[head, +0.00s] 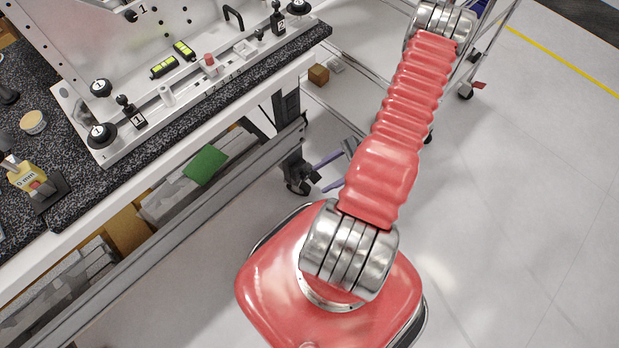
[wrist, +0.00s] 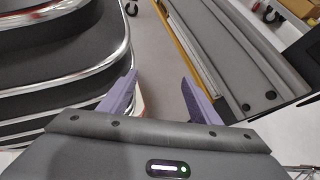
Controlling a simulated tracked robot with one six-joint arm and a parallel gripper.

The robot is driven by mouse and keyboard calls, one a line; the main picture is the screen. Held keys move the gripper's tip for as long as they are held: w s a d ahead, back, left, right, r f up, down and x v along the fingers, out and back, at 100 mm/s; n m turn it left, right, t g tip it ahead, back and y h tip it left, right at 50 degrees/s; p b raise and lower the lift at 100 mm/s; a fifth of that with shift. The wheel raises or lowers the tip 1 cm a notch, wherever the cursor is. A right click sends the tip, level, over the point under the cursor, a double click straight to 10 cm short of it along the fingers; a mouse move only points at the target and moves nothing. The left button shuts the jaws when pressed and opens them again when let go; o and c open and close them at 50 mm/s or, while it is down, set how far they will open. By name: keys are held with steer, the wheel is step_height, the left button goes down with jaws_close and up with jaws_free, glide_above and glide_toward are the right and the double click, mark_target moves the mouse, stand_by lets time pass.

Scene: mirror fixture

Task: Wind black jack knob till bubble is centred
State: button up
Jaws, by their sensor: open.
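Black knobs sit on the mirror fixture (head: 150,130) in the head view. Near its left end are a large knob (head: 102,134) and a smaller knob (head: 101,88), both labelled 1. Another black knob (head: 298,6), labelled 2, is at the far right end. Two yellow-green bubble vials, the left one (head: 164,67) and the right one (head: 184,50), lie on the fixture; their bubbles are too small to read. My gripper (head: 318,178) is open and empty, right of the bench and partly hidden by my arm. Its purple fingers (wrist: 158,92) stand apart in the wrist view, with no knob between them.
The bench's white front edge (head: 170,165) lies between my gripper and the fixture. A yellow gauge block (head: 25,174) and a round tan-topped item (head: 33,122) sit at the left. A wheeled cart (head: 480,55) stands behind my arm. The right floor is clear.

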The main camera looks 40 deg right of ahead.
step_height(320, 180, down, 19)
steer(key=a+m+t+h, duration=0.1)
steer(key=m+t+h, duration=0.3)
steer(key=m+t, duration=0.5)
steer(key=m+h, duration=0.5)
steer(key=m, duration=0.1)
glide_toward(308, 177)
steer(key=v, duration=0.5)
steer(key=shift+w+r, duration=0.1)
steer(key=shift+r, duration=0.35)
steer(key=shift+w+a, duration=0.1)
steer(key=shift+f+x, duration=0.2)
steer(key=shift+x, duration=6.6)
steer(key=shift+a, duration=0.1)
steer(key=shift+c, duration=0.5)
steer(key=c, duration=1)
